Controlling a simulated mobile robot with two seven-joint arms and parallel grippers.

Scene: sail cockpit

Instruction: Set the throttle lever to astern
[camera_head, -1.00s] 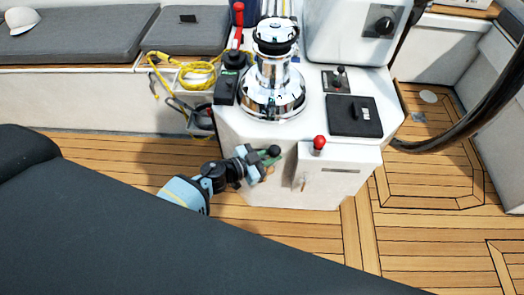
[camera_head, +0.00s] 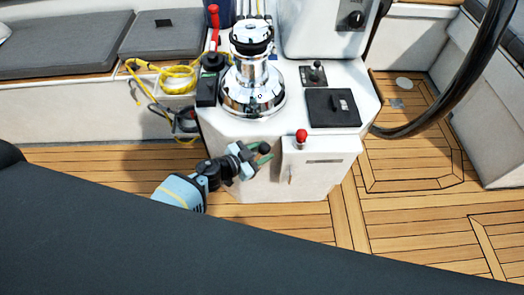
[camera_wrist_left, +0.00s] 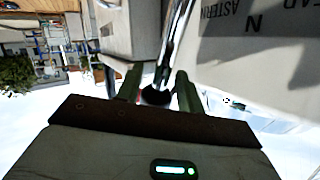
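The throttle lever has a black knob (camera_head: 264,148) at the left front side of the white console. In the left wrist view a chrome shaft (camera_wrist_left: 176,32) leads to the dark knob (camera_wrist_left: 155,96). My left gripper (camera_head: 258,151) is at the lever. The lettering N and ASTERN (camera_wrist_left: 240,20) shows on the white panel beside the shaft; AHEAD is partly cut off. My right gripper is not in view.
The white console (camera_head: 240,185) carries a chrome winch (camera_head: 253,85), a red-knobbed control (camera_head: 301,136), a small joystick (camera_head: 317,72) and a black hatch (camera_head: 333,108). Yellow rope (camera_head: 175,75) lies left. A dark padded surface (camera_head: 200,255) fills the foreground. Teak floor (camera_head: 90,165) is clear.

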